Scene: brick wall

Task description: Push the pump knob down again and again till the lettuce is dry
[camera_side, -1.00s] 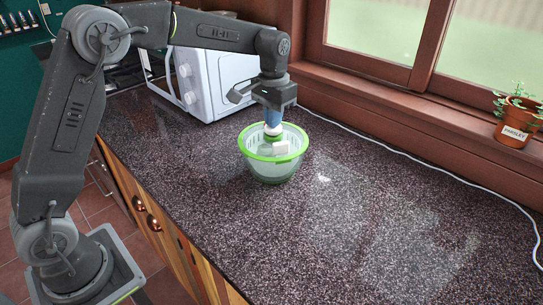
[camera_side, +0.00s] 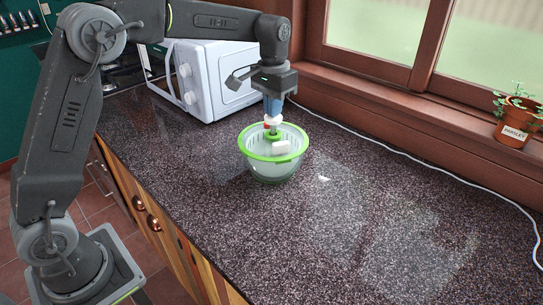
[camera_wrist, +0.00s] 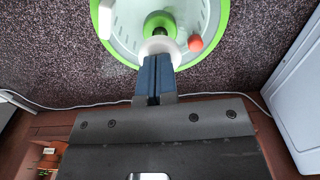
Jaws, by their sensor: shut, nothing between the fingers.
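The salad spinner has a green rim (camera_side: 246,151) and a clear bowl, and stands upright on the counter. Its white pump knob (camera_side: 272,121) sits raised at the middle of the lid, with green stem showing below it. My gripper (camera_side: 272,115) is shut and points straight down with its blue fingertips at the knob's top. I cannot tell whether they touch. In the wrist view the blue fingertips (camera_wrist: 156,62) lie over the white knob (camera_wrist: 158,46), partly hiding it. An orange button (camera_wrist: 196,43) is beside the knob on the lid. Lettuce cannot be made out.
A white microwave (camera_side: 215,80) stands behind the spinner to the left. A white cable (camera_side: 400,157) runs along the back of the counter. A potted parsley plant (camera_side: 516,127) is on the windowsill at the right. The speckled counter (camera_side: 370,235) right of the spinner is clear.

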